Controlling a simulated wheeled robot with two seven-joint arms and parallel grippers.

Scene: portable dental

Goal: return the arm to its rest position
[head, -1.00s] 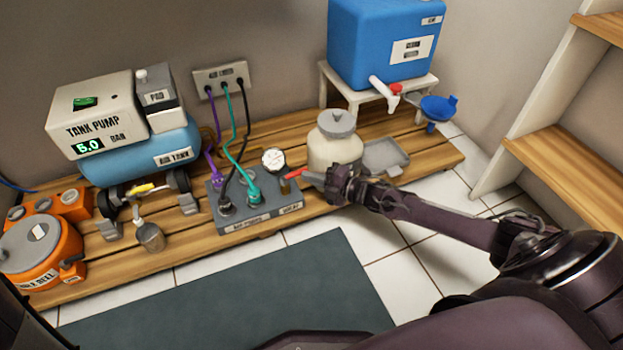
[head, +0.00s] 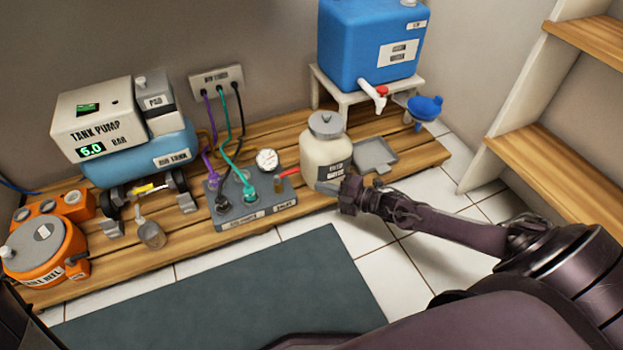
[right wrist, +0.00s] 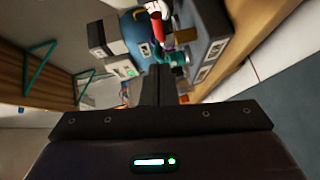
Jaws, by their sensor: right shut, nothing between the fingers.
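My right arm reaches in from the right of the head view. Its gripper (head: 330,188) is shut and empty, in front of the cream bottle (head: 322,157) and to the right of the grey manifold block (head: 250,208). In the right wrist view the shut fingers (right wrist: 158,75) point toward the block, with the red lever (right wrist: 157,27) ahead of them. In the head view the red lever (head: 287,173) stands clear of the fingertips. My left gripper is not in view.
A slatted wooden platform (head: 120,262) carries the tank pump (head: 95,120), an orange reel unit (head: 45,250), a grey tray (head: 376,153) and a stand with a blue water container (head: 370,45). A shelf (head: 560,170) stands right. A dark mat (head: 220,300) and tiled floor lie in front.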

